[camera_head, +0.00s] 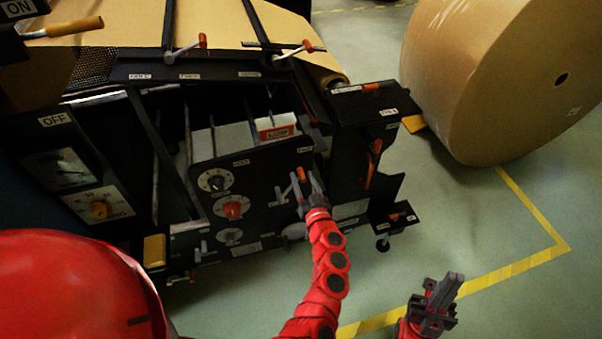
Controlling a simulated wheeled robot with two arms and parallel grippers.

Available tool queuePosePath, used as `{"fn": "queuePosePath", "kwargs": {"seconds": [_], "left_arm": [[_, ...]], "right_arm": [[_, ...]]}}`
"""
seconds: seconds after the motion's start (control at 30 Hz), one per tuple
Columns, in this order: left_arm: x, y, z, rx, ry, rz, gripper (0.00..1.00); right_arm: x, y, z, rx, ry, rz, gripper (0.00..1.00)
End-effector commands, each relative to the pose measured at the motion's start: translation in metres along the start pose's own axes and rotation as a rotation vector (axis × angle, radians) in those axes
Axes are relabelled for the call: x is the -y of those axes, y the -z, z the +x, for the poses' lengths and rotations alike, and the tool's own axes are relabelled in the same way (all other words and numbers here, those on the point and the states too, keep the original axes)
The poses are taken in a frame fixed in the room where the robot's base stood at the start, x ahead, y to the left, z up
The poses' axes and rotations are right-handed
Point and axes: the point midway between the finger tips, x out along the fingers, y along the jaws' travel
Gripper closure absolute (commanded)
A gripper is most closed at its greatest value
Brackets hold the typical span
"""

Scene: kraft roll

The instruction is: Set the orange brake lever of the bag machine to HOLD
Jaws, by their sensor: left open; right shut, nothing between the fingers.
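The dark bag machine (262,165) stands at the centre left. A small orange-tipped lever (301,174) stands on its front panel, below a small label too small to read. My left gripper (307,179) is open at this lever, with its fingers around the orange tip; I cannot tell whether they touch it. The fingers hide the lever's lower part. Another orange handle (374,160) is on the machine's right side. No label reading HOLD can be made out. My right gripper (455,285) is shut and empty, over the floor at the lower right.
The front panel also has knobs, one of them orange-red (232,209). Orange-tipped levers (201,41) stand on top of the machine. A large kraft roll (505,75) is at the upper right.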

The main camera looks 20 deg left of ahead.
Motion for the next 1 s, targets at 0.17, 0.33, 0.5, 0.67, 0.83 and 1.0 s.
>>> {"fn": "queuePosePath", "kwargs": {"seconds": [0.17, 0.33, 0.5, 0.67, 0.83, 1.0], "left_arm": [[-0.001, -0.002, 0.022, 0.001, -0.001, 0.002, 0.47], [0.000, -0.001, 0.028, 0.000, -0.001, 0.002, 0.47], [0.000, -0.001, 0.028, 0.001, 0.000, 0.001, 0.47], [0.000, -0.001, 0.028, 0.001, 0.000, 0.001, 0.68], [0.000, -0.001, 0.028, 0.001, -0.001, 0.001, 0.99], [-0.001, -0.001, 0.028, 0.001, -0.001, 0.001, 1.00]], "right_arm": [[0.000, 0.000, -0.002, 0.000, 0.000, 0.000, 1.00], [0.000, 0.000, -0.002, 0.000, 0.000, 0.000, 1.00], [0.000, 0.000, -0.002, 0.000, 0.000, 0.000, 1.00], [0.000, 0.000, -0.002, 0.000, 0.000, 0.000, 1.00], [0.000, 0.000, -0.002, 0.000, 0.000, 0.000, 1.00], [0.000, 0.000, -0.002, 0.000, 0.000, 0.000, 1.00]]}}
